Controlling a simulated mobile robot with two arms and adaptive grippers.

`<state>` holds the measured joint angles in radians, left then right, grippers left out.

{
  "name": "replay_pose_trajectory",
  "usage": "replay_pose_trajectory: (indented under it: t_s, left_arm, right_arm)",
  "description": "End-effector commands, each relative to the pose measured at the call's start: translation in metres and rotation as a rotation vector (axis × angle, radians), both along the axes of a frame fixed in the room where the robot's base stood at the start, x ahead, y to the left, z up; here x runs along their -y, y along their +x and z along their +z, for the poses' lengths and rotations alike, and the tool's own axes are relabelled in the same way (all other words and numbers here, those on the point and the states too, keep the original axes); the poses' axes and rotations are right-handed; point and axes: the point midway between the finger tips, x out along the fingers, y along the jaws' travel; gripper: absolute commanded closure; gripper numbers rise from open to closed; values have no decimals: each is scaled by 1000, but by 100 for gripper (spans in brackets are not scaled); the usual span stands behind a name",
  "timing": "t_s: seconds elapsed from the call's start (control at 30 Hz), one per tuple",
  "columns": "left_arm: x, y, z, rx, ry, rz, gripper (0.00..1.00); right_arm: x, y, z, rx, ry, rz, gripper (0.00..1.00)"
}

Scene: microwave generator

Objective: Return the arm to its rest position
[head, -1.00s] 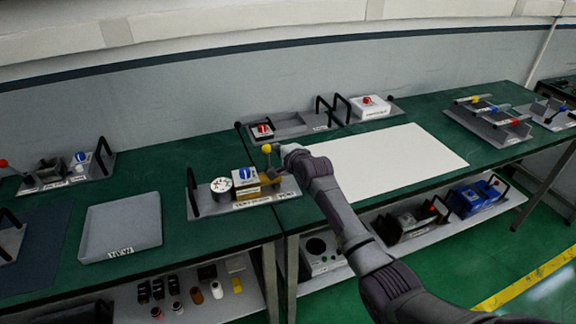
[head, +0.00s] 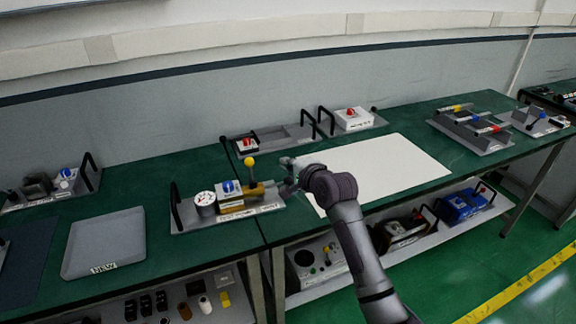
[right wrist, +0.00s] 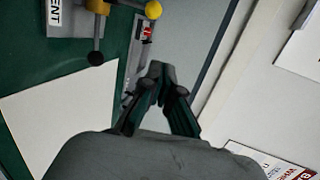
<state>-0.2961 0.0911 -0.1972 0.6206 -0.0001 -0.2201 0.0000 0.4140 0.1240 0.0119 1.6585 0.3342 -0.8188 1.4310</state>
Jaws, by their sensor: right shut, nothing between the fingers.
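My right arm (head: 350,235) reaches up from the lower right in the head view. My right gripper (head: 290,172) is shut and empty, just right of a grey fixture tray (head: 228,212) with a round white gauge (head: 205,203), a blue-knobbed block and a yellow-balled lever (head: 250,162). A small gap seems to lie between gripper and fixture. In the right wrist view the fingers (right wrist: 158,72) meet at the tips with nothing between them, and the yellow ball (right wrist: 153,10) shows above. My left gripper is out of the head view.
A white sheet (head: 385,165) lies right of the gripper. Behind it are trays with red-knobbed blocks (head: 352,118). A grey tray (head: 105,243) lies on the left bench. Boxes (head: 462,203) stand on the lower shelf. The wall is behind.

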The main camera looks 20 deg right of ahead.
Motion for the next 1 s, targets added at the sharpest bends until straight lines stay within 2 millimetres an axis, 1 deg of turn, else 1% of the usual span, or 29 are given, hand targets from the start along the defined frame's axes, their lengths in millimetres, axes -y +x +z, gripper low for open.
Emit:
replay_pose_trajectory:
  t_s: [0.2, 0.5, 0.57, 0.63, 0.67, 0.77, 0.8, 0.87, 0.9, 0.97, 1.0]
  left_arm:
    - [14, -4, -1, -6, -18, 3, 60]
    - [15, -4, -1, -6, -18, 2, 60]
    - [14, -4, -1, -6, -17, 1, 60]
    - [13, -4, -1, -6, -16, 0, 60]
    - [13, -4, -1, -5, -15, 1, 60]
    - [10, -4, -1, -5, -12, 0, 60]
    - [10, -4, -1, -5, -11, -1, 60]
    - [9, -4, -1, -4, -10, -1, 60]
    - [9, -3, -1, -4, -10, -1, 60]
    - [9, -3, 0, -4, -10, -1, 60]
    - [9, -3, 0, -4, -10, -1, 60]
  right_arm:
    - [0, -2, 1, -1, 1, 0, 100]
    - [0, -2, 0, -3, -3, 1, 100]
    - [-1, -7, -7, -12, -24, 9, 100]
    - [-5, -20, -22, -41, -88, 33, 100]
    - [-7, -29, -32, -59, -130, 49, 100]
    - [-15, -73, -74, -144, -325, 139, 100]
    - [-19, -97, -92, -182, -420, 191, 100]
    - [-24, -136, -118, -243, -564, 281, 100]
    - [-26, -162, -133, -283, -657, 346, 100]
    - [-30, -201, -151, -336, -782, 445, 100]
    - [-31, -224, -159, -364, -852, 507, 100]
